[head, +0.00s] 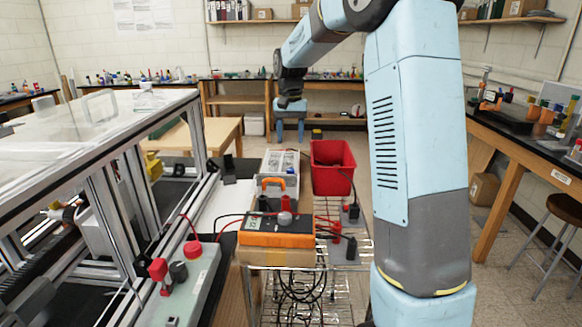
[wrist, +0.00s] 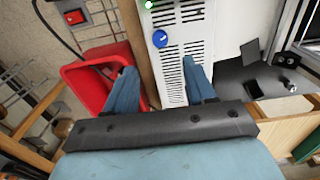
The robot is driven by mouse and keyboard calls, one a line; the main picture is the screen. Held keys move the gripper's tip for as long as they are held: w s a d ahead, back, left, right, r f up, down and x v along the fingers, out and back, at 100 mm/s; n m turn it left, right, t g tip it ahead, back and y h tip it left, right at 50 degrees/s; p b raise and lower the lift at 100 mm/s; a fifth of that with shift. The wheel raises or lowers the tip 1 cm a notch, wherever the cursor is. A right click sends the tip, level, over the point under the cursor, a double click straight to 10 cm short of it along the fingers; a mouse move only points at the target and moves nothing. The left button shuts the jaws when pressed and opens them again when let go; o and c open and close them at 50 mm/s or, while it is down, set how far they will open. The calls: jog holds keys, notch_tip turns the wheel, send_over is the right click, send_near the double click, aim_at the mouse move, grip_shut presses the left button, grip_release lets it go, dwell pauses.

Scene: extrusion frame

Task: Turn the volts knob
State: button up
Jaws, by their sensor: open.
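My gripper (head: 290,137) hangs fingers-down beyond the work area in the head view, empty and open. In the wrist view its two blue fingers (wrist: 160,68) stand apart. A blue round knob (wrist: 160,38) on a white vented box (wrist: 196,45) shows just beyond the fingertips there, apart from them. No volts label is legible, so I cannot tell which knob is the volts one.
A red bin (head: 333,178) stands right of the white box; it also shows in the wrist view (wrist: 76,80). Cables and a wire rack (head: 305,290) lie around the meter. An aluminium-framed enclosure (head: 120,150) is at left, with a red-button control box (head: 190,280) in front.

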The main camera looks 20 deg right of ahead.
aim_at(290, 170)
notch_tip(290, 170, down, 11)
jog(key=shift+r, duration=0.1)
dwell(0.3)
grip_shut()
dwell(0.5)
